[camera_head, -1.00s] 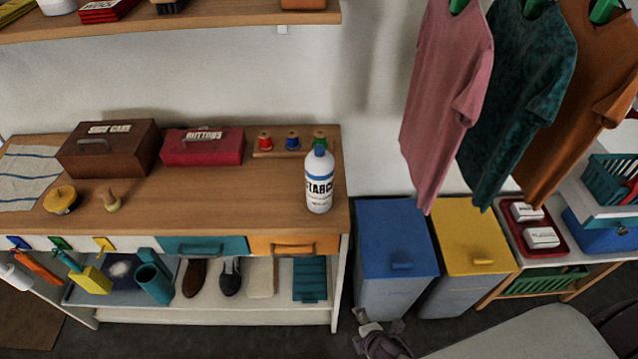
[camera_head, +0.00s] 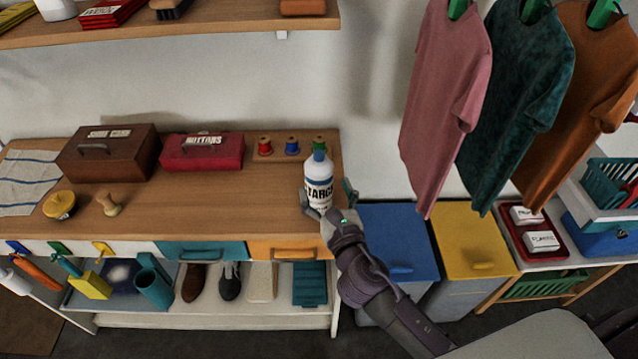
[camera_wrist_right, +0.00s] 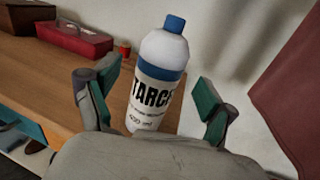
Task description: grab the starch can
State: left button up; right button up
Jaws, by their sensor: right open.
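The starch can (camera_head: 318,178) is a white bottle with blue bands and a blue cap. It stands upright near the right end of the wooden counter (camera_head: 220,215). My right gripper (camera_head: 327,200) is open, with one finger on each side of the can's lower part. In the right wrist view the can (camera_wrist_right: 158,85) stands between the two spread fingers (camera_wrist_right: 155,105), with a visible gap on the right side. Contact on the left side cannot be told. The can's base is hidden behind my gripper. My left gripper is not in view.
A brown box (camera_head: 108,152), a red box (camera_head: 203,151) and thread spools (camera_head: 292,146) stand on the counter left of and behind the can. Blue (camera_head: 398,240) and yellow (camera_head: 470,235) bins stand to the right. A pink shirt (camera_head: 443,100) hangs above them.

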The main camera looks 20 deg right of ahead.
aim_at(322, 181)
jog(key=w, duration=0.3)
jog(key=shift+w, duration=0.1)
jog(key=shift+w+d+r, duration=0.1)
jog(key=shift+w, duration=0.15)
jog(key=w+p, duration=0.1)
jog(key=w, duration=0.3)
jog(key=shift+w+d, duration=0.1)
jog(key=shift+w, duration=0.3)
jog(key=shift+s+r, duration=0.1)
jog(key=shift+c, duration=0.9)
grip_shut()
